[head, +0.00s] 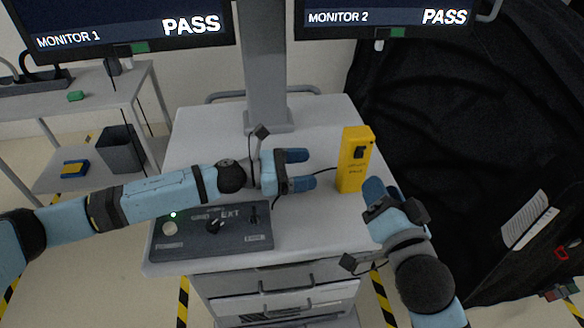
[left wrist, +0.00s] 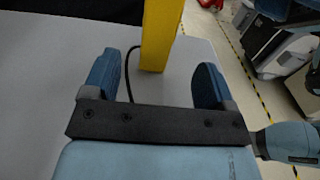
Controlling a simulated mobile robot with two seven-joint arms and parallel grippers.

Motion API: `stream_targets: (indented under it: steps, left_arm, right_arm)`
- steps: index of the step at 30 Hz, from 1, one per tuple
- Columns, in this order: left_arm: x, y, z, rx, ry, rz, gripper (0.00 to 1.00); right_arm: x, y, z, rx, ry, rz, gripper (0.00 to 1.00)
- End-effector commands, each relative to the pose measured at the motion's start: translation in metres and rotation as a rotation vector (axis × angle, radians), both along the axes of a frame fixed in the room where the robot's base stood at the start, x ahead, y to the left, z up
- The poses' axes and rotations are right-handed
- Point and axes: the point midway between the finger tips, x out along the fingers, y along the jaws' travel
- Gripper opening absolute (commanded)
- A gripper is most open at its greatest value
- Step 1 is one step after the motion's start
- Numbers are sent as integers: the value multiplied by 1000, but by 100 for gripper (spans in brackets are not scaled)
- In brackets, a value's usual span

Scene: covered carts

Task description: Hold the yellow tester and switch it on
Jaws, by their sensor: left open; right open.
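The yellow tester (head: 354,160) stands upright on the cart top (head: 312,225), right of its middle, with a dark switch (head: 359,152) on its upper front. Its lower part also shows in the left wrist view (left wrist: 160,40), beyond and between the fingertips. My left gripper (head: 300,169) is open and empty, left of the tester, with a gap between them. It also shows in the left wrist view (left wrist: 155,85). My right gripper (head: 380,197) is close to the tester's lower right side in the head view. Its fingers overlap there, and I cannot tell whether they touch the tester.
A dark control panel (head: 212,233) with knobs sits at the cart's front left, under my left arm. A dark cable (left wrist: 130,72) runs to the tester. A black cover (head: 450,130) hangs at the right.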

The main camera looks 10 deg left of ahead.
Motion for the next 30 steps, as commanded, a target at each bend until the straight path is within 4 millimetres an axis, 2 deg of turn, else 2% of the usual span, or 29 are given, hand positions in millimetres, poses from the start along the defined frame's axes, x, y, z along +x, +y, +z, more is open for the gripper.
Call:
stream_targets:
  steps: [9,15,21,30]
  left_arm:
    - [25,-60,1,-2,-1,-1,79]
    - [37,-88,1,-2,0,0,79]
    - [42,-101,1,-2,1,2,79]
    - [43,-103,1,-2,1,2,79]
  right_arm:
    - [0,0,0,0,0,0,43]
    - [0,0,0,0,0,0,43]
    - [0,0,0,0,0,0,43]
    - [0,0,0,0,0,0,43]
